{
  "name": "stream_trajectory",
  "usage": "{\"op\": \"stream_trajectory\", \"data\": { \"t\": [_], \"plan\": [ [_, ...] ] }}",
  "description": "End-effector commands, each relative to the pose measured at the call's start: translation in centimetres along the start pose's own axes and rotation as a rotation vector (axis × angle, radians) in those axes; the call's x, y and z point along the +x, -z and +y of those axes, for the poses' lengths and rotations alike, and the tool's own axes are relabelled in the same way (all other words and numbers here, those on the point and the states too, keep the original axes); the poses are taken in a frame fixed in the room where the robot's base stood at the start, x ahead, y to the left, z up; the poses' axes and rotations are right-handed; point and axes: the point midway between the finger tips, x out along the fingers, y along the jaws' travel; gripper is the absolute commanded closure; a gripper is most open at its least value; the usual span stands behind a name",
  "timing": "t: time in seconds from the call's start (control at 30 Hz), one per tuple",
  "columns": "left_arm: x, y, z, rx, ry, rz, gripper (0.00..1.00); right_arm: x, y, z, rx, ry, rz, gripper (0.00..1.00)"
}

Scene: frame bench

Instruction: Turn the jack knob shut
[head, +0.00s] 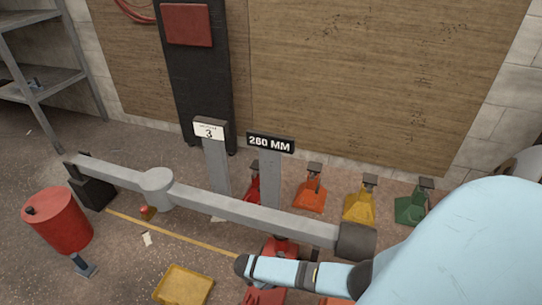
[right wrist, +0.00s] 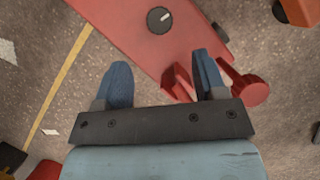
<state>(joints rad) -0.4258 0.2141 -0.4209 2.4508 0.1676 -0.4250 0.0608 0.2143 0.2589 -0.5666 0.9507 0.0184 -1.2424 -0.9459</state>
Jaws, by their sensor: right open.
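In the right wrist view, a black round knob (right wrist: 159,20) with a white pointer line sits on the long red jack (right wrist: 135,32). The line is tilted, rising to the right. My right gripper (right wrist: 162,78) is open and empty, with its two blue fingers spread. The knob lies ahead of the fingers, apart from them. A red lever with a round end (right wrist: 250,88) sticks out from the jack beside the right finger; I cannot tell if they touch. In the head view the jack (head: 262,296) is partly hidden under my light blue right arm. My left gripper is not in view.
A long grey beam (head: 245,212) crosses above the floor close to my arm. Several coloured stands, such as the yellow one (head: 359,208), line the wall. A red drum (head: 60,220) stands left, and a yellow tray (head: 184,286) lies left of the jack.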

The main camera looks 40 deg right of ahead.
Motion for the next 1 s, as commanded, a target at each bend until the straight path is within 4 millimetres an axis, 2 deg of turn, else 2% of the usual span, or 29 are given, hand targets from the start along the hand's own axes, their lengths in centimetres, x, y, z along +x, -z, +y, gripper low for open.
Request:
{"op": "stream_trajectory", "data": {
  "t": [0.03, 0.2, 0.4, 0.6, 0.9, 0.97, 1.0],
  "plan": [
    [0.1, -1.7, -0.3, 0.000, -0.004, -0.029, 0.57, 1.9, 0.2, 0.0, 0.001, 0.002, -0.002, 0.35],
    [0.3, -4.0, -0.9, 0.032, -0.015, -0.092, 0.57, 5.6, 0.3, 0.0, 0.002, 0.000, -0.001, 0.35],
    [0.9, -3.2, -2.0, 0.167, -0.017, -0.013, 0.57, 8.8, 0.2, 0.0, 0.002, 0.000, 0.000, 0.35],
    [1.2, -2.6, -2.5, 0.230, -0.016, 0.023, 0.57, 10.1, 0.1, 0.0, 0.002, -0.002, 0.002, 0.35],
    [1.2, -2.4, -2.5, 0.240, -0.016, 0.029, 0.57, 10.1, 0.1, 0.0, 0.002, -0.001, 0.002, 0.35],
    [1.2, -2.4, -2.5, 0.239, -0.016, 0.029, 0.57, 10.1, 0.1, 0.0, 0.002, -0.001, 0.002, 0.47],
    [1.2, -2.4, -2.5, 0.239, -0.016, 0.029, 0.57, 10.1, 0.1, 0.0, 0.002, -0.001, 0.002, 0.56]
  ]
}}
